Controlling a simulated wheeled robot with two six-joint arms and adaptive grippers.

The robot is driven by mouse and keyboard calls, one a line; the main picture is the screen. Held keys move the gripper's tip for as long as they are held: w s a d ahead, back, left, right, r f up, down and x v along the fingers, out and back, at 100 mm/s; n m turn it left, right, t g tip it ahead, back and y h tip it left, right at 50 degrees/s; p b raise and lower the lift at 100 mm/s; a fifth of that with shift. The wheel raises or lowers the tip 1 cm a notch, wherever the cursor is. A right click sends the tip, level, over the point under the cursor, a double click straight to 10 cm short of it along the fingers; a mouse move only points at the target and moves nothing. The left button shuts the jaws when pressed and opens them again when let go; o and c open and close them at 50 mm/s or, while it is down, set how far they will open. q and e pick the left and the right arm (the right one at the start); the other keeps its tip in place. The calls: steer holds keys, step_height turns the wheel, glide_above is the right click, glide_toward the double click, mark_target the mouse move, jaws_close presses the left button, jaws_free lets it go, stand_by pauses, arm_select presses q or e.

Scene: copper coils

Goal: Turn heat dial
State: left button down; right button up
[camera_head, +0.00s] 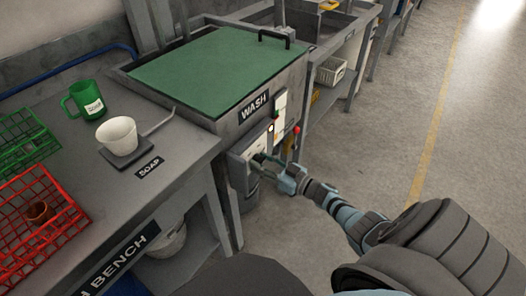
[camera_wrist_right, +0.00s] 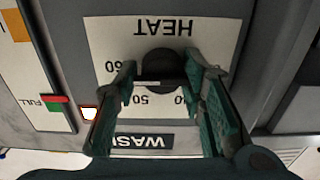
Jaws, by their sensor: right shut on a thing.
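The heat dial (camera_wrist_right: 162,70) is a dark round knob on a white scale plate marked HEAT, with numbers around it. It shows upside down in the right wrist view. My right gripper (camera_wrist_right: 158,84) has its two teal fingers on either side of the knob and is shut on it. In the head view my right gripper (camera_head: 268,163) reaches the control box on the front of the wash tank (camera_head: 236,112), and the dial itself is mostly hidden there. My left gripper is not in view.
A red and green FULL indicator (camera_wrist_right: 56,104) sits beside the scale plate. The tank has a green lid (camera_head: 208,68). The bench at left holds a green mug (camera_head: 86,100), a white cup (camera_head: 118,136) and a red wire basket (camera_head: 40,222). The floor at right is clear.

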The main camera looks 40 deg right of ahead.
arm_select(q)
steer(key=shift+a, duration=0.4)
arm_select(e)
steer(key=shift+s+a+f, duration=0.15)
steer(key=shift+a+f, duration=0.05)
steer(key=shift+f, duration=0.1)
steer(key=o, duration=1.2)
steer(key=shift+o, duration=0.3)
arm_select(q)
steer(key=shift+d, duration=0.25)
arm_select(e)
steer(key=v, duration=1.1)
steer(key=shift+s+d, duration=0.3)
steer(key=shift+s, duration=0.05)
steer(key=shift+r, duration=0.15)
